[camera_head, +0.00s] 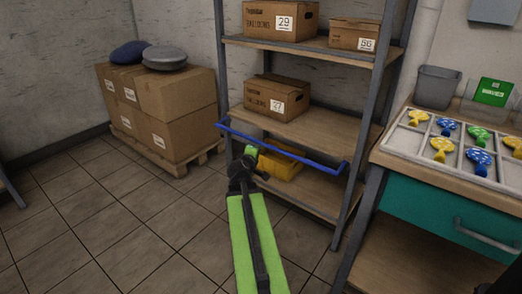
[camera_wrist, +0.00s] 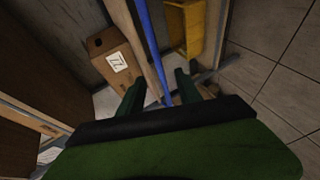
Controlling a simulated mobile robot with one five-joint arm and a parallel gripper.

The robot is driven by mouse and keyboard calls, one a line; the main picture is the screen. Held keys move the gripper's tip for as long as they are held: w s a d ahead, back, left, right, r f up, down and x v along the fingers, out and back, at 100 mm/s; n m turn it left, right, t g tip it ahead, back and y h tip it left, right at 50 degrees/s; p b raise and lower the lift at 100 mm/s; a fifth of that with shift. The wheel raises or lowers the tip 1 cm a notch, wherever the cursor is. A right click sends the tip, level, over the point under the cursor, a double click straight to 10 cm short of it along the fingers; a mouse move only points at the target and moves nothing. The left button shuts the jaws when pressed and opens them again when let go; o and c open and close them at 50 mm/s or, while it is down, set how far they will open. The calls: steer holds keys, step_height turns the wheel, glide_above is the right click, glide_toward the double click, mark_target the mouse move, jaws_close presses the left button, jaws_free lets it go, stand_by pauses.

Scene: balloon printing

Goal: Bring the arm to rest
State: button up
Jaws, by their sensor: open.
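My green arm reaches up from the bottom of the head view to my gripper (camera_head: 249,156), which is in front of the metal shelf rack. In the wrist view my gripper (camera_wrist: 160,78) has its two dark green fingers apart, with nothing seen held. A blue bar (camera_head: 310,156) runs across the front of the rack at the middle board, just behind my gripper. In the wrist view the blue bar (camera_wrist: 150,40) passes through the gap between the fingers; whether it touches them I cannot tell.
A cardboard box marked 27 (camera_head: 277,95) sits on the middle board (camera_head: 325,130). A yellow bin (camera_head: 285,167) is below it. Stacked cartons (camera_head: 165,110) stand on a pallet at the left. A table with a balloon tray (camera_head: 405,145) is at the right.

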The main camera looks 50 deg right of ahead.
steer(key=shift+s+a+r, duration=0.2)
steer(key=shift+a, duration=0.3)
steer(key=w+a+f+n+t+y, duration=0.1)
steer(key=w+a+t, duration=0.1)
steer(key=w+a, duration=0.65)
steer(key=w+a+n+t+y, duration=0.1)
steer(key=w+a+n+y, duration=0.1)
steer(key=w+a, duration=0.65)
steer(key=a+f+m+g+y, duration=0.15)
steer(key=a+f, duration=0.25)
steer(key=a, duration=0.7)
steer(key=a+f+y, duration=0.3)
steer(key=a+f, duration=0.1)
steer(key=a, duration=0.7)
steer(key=s+a+f+m+g+y, duration=0.2)
steer(key=s+a+f+g, duration=0.1)
steer(key=s+a, duration=0.45)
steer(key=s+a+f+m+g+y, duration=0.2)
steer(key=s+a+f+g+y, duration=0.15)
steer(key=s+a, duration=0.35)
step_height(320, 180, up, 36)
steer(key=a+p, duration=0.1)
steer(key=p, duration=3.4)
steer(key=shift+w+a+g+h+p, duration=0.15)
steer(key=shift+w+g+h+p, duration=0.15)
steer(key=shift+p, duration=0.05)
